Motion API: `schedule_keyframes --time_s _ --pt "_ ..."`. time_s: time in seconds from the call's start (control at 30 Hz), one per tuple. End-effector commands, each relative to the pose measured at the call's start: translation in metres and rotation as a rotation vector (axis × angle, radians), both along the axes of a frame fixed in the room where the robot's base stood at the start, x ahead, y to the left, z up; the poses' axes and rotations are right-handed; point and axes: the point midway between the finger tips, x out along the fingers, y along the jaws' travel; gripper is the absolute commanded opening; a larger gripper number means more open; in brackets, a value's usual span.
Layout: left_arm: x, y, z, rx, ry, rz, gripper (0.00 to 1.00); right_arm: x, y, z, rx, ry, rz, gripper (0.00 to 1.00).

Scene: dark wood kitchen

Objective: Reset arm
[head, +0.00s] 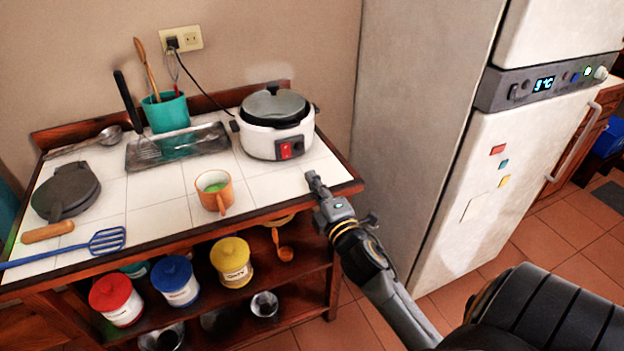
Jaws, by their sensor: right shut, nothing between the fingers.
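My right gripper (318,187) is shut and empty. My right arm comes in from the lower right, and the gripper is over the right front corner of the tiled counter (150,217). The white rice cooker (272,138) stands behind and to the left of the gripper, apart from it. An orange mug (214,190) with something green inside stands to its left near the front edge. My left gripper is not in view.
A teal utensil pot (168,113), a metal tray (180,148), a round dark iron (66,190) and a blue slotted spatula (100,242) are on the counter. Several lidded canisters, including a yellow one (231,262), stand on the shelf below. A white fridge (510,150) stands at right.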

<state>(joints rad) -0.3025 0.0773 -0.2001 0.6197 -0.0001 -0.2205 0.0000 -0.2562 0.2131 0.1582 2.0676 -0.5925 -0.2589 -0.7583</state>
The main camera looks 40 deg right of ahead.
Motion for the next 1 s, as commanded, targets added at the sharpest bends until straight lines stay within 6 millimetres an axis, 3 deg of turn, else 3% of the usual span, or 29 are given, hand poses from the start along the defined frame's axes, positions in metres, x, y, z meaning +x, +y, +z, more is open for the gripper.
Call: schedule_keyframes --time_s 0.3,0.47,0.57,0.7,0.8,1.0 --pt "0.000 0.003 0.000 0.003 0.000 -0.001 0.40 -0.001 0.000 -0.002 0.015 0.006 -0.003 0.00" --pt "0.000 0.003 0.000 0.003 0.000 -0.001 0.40 -0.018 0.007 -0.031 0.231 0.097 -0.055 0.00" --pt "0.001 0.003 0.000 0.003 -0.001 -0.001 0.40 -0.046 0.022 -0.071 0.504 0.228 -0.131 0.00" --pt "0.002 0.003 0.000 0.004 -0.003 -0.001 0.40 -0.101 0.059 -0.124 0.868 0.447 -0.270 0.00" --pt "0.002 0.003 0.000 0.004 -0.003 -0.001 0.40 -0.136 0.084 -0.147 1.032 0.573 -0.357 0.00" --pt "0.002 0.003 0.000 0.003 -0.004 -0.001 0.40 -0.196 0.123 -0.170 1.232 0.771 -0.501 0.00"
